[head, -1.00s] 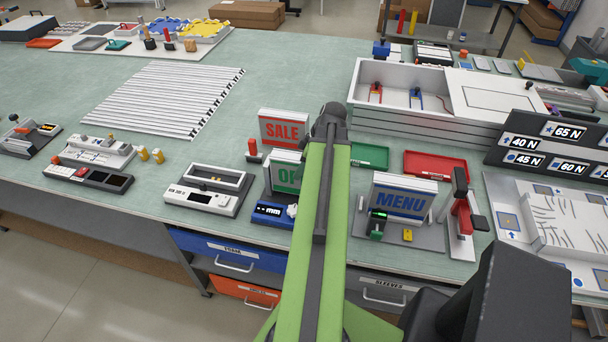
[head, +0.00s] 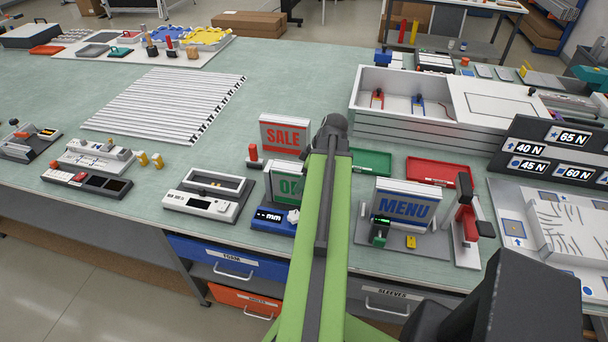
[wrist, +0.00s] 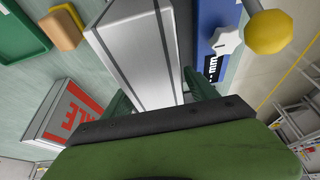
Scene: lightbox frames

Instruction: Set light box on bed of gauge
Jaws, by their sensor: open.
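A white light box with green lettering starting "OP" (head: 288,185) stands upright at or over the dark plate behind the blue gauge (head: 272,218) with a "mm" display; my arm hides its right part. Whether it rests on that plate is hidden. In the wrist view, my gripper (wrist: 160,92) is open, its dark green fingers on either side of a white box with a grey stripe (wrist: 140,45). The blue gauge (wrist: 215,40) lies just right of it there. The head view does not show my fingers, hidden by my arm.
A SALE light box (head: 285,136) stands behind, and a MENU light box (head: 405,205) stands to the right beside a red clamp (head: 467,215). A white tray device (head: 210,195) is at the left. Green (head: 370,162) and red (head: 438,172) trays lie behind.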

